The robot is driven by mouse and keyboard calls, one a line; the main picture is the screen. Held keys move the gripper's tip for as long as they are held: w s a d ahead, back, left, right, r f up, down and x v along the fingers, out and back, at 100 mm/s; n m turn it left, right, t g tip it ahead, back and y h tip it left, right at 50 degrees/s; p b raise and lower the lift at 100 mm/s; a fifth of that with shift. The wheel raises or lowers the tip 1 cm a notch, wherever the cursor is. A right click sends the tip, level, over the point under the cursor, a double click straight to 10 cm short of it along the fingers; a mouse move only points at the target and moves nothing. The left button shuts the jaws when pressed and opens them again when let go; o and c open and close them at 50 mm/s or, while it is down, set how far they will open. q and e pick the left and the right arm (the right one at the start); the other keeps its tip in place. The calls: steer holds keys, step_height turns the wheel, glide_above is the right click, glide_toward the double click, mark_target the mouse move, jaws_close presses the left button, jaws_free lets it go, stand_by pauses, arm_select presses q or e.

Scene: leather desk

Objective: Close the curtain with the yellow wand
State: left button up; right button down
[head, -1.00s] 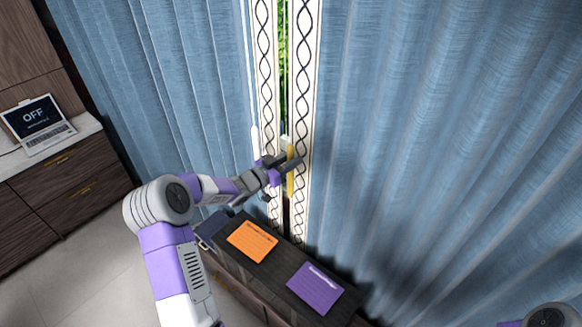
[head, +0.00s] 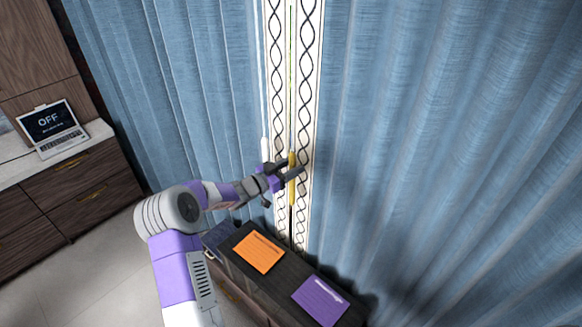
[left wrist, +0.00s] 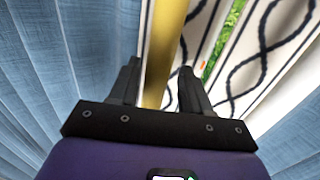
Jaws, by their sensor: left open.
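The yellow wand (head: 292,192) hangs upright at the inner edge of the curtains. My left gripper (head: 289,172) is open at the wand. In the left wrist view the yellow wand (left wrist: 166,45) runs between the two open fingers (left wrist: 160,80); I cannot tell whether either touches it. The left curtain panel (head: 185,85) and the right curtain panel (head: 430,130) are blue with white, black-patterned borders. Only a thin green strip of the gap (head: 291,60) shows between them; green foliage (left wrist: 226,38) shows in the left wrist view. My right gripper is out of view.
A white wand (head: 265,150) hangs by the left panel. Below is a dark cabinet (head: 281,270) bearing an orange card (head: 259,251) and a purple card (head: 320,299). A laptop (head: 52,128) reading OFF stands on the left counter.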

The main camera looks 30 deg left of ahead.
arm_select(q)
steer(key=b+v, duration=0.1)
steer(key=v, duration=0.6)
steer(key=shift+s+a, duration=0.2)
